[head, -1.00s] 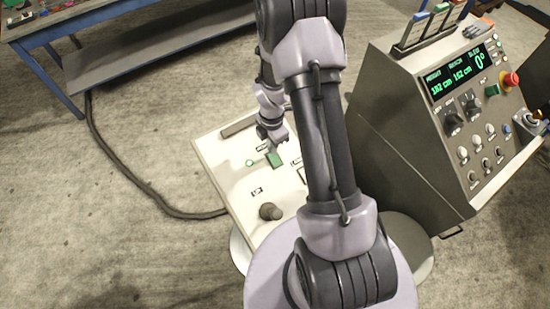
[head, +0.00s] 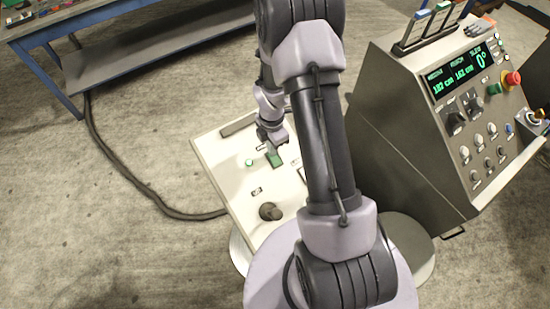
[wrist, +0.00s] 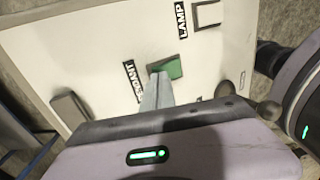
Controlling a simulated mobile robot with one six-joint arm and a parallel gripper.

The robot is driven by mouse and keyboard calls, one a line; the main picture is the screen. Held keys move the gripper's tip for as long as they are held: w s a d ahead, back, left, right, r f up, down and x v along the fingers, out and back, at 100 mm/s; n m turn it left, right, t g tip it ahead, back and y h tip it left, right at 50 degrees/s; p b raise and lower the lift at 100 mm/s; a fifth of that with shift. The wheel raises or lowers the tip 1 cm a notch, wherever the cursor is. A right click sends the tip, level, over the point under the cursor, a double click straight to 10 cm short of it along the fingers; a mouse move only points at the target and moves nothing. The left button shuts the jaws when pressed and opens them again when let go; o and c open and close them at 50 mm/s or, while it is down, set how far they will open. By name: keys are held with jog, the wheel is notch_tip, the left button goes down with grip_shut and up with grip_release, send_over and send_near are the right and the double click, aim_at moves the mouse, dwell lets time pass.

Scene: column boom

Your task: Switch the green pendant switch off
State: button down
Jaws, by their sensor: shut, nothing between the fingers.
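The green pendant switch (head: 275,159) is a green rocker on the tilted white panel (head: 228,182). In the wrist view the green switch (wrist: 172,68) sits in a dark frame beside a label reading PENDANT. My gripper (head: 271,146) is over the panel at the switch. In the wrist view its fingers (wrist: 159,78) are shut together and empty, with their tips at the left side of the green rocker and covering part of it. I cannot tell whether they touch it or which way the rocker is tipped.
A round green indicator (head: 248,162) is left of the switch. A dark knob (head: 270,211) stands lower on the panel. The LAMP switch (wrist: 208,14) is close by. A grey console (head: 410,120) stands right, a blue-framed bench (head: 45,75) back left. A cable (head: 130,170) crosses the floor.

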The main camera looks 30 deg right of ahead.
jog(key=shift+f, duration=0.2)
notch_tip(320, 180, up, 7)
jog(key=p, duration=0.5)
dwell(0.3)
